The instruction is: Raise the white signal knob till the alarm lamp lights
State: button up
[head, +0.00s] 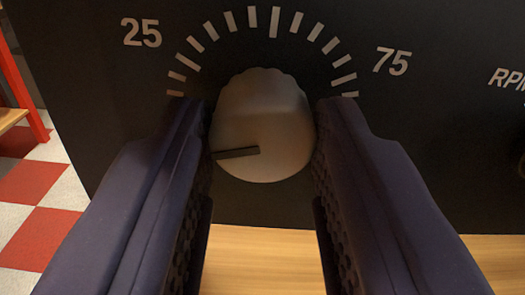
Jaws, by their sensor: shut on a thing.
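A pale grey-white knob (265,105) with a scalloped rim sits on a dark panel in the upper middle of the head view. Its dark pointer line points left and slightly down, below the low end of the visible scale. My gripper (263,130) has its two dark padded fingers on either side of the knob, shut on it. The knob's side edges are partly hidden by the fingers. No alarm lamp shows in this view.
The dark panel (440,130) carries white tick marks, the numbers 25 and 75, and lettering reading RPM at the right edge. A wooden surface (265,262) lies below it. At left are a red-and-white checkered floor (40,190) and a red-framed wooden piece.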

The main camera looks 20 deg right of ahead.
jog(key=m+b, duration=0.2)
jog(key=m, duration=0.1)
jog(key=m+b, duration=0.1)
jog(key=shift+f+m+b, duration=0.25)
jog(key=shift+m+b, duration=0.05)
jog(key=m+b, duration=0.3)
jog(key=shift+r+m+b, duration=0.1)
jog(key=shift+m+b, duration=0.65)
jog(key=shift+m, duration=0.05)
jog(key=o, duration=1)
jog(key=shift+r, duration=0.1)
jog(key=shift+o, duration=0.2)
jog(key=shift+s, duration=0.1)
jog(key=p+v, duration=0.1)
jog(key=v, duration=0.6)
jog(key=shift+s+a, duration=0.15)
jog(key=shift+s, duration=0.15)
